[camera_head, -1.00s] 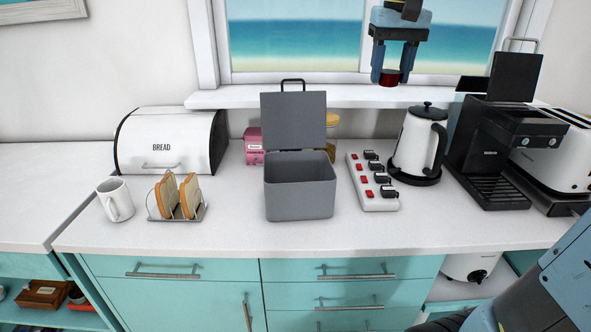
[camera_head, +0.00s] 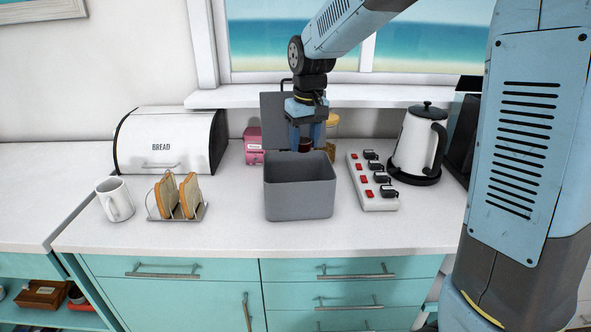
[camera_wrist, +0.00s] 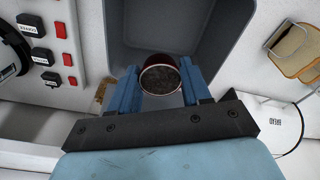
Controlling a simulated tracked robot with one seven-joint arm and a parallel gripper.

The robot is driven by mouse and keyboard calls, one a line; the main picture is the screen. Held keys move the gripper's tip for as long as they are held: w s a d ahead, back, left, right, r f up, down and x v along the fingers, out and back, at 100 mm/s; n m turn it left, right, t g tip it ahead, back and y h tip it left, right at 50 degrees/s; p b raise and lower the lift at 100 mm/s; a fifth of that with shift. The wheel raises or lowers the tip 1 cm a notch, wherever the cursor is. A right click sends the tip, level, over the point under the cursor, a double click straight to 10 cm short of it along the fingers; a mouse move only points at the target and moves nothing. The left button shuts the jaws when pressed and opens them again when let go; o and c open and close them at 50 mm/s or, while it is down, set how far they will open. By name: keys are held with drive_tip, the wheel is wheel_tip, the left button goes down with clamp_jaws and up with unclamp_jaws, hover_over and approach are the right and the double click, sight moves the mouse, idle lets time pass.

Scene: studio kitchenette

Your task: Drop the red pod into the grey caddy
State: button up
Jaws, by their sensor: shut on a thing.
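The grey caddy (camera_head: 300,203) stands on the counter with its lid (camera_head: 270,118) raised upright at the back. My gripper (camera_head: 305,146) is above the back part of the caddy's opening, in front of the lid. It is shut on the red pod (camera_head: 305,147), of which a small red part shows between the fingers. In the wrist view the pod (camera_wrist: 160,74) is round with a dark face and a red rim, held between the two blue fingers (camera_wrist: 160,90). The caddy's hollow (camera_wrist: 175,30) shows beyond and below it.
A power strip (camera_head: 371,182) with several plugs and a kettle (camera_head: 418,145) stand right of the caddy. A toast rack (camera_head: 178,214), mug (camera_head: 115,199) and bread bin (camera_head: 170,142) stand left. A pink box (camera_head: 253,146) and a jar (camera_head: 332,135) are behind. The counter in front is clear.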

drive_tip(key=shift+f, duration=2.25)
drive_tip(key=o, duration=1.1)
drive_tip(key=shift+r, duration=0.1)
drive_tip(key=r, duration=0.4)
drive_tip(key=s+r, duration=0.1)
drive_tip(key=r, duration=0.8)
drive_tip(key=shift+s+d, duration=0.15)
drive_tip(key=shift+d, duration=0.2)
drive_tip(key=shift+r, duration=0.25)
